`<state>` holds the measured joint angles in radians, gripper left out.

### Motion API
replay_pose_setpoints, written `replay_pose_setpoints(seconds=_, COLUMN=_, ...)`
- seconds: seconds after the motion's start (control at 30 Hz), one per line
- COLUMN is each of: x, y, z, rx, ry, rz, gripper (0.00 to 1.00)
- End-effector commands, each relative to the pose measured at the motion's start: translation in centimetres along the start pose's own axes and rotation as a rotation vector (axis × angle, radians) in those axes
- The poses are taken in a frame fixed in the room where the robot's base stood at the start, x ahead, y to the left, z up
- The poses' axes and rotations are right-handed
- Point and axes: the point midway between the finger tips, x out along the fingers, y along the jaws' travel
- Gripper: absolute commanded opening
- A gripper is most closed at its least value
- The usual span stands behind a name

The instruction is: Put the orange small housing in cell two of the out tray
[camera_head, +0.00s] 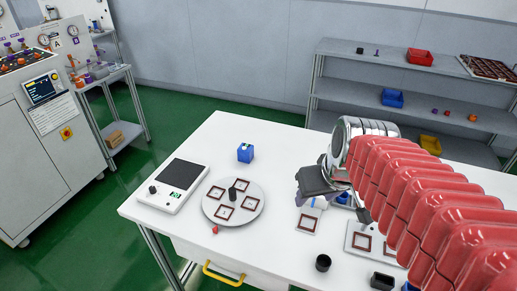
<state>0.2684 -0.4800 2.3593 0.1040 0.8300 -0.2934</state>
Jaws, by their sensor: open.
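My gripper (333,209) is at the end of the red-sleeved arm, low over the right part of the white table. Its dark fingers are apart, and I see nothing held between them. A pale plate with brown square cells (351,250) lies to the right below the gripper, partly hidden by the arm; I cannot tell for sure that it is the out tray, nor which cell is two. No orange small housing shows clearly on the table. A tiny red-orange piece (215,230) lies at the front edge of the round turntable.
The grey turntable (233,217) bears several square frames and a dark centre knob. A black cup (323,262) and a dark block (382,281) are at the front. Shelves (340,88) stand behind.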

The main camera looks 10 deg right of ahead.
Motion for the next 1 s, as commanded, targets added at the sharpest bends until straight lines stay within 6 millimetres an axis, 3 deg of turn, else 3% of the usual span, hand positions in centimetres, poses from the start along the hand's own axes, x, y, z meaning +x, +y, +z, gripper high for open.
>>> replay_pose_setpoints(seconds=0.1, x=-1.4, y=-3.0, z=1.6, rx=-0.016, ry=0.021, rz=-0.013, gripper=0.48)
replay_pose_setpoints(seconds=0.33, x=-3.1, y=-6.6, z=4.9, rx=-0.023, ry=0.045, rz=-0.033, gripper=0.48)
replay_pose_setpoints(seconds=0.53, x=-3.5, y=-7.3, z=6.0, rx=-0.019, ry=0.052, rz=-0.038, gripper=0.48)
replay_pose_setpoints(seconds=1.0, x=-3.5, y=-7.2, z=5.9, rx=-0.019, ry=0.051, rz=-0.038, gripper=0.48)
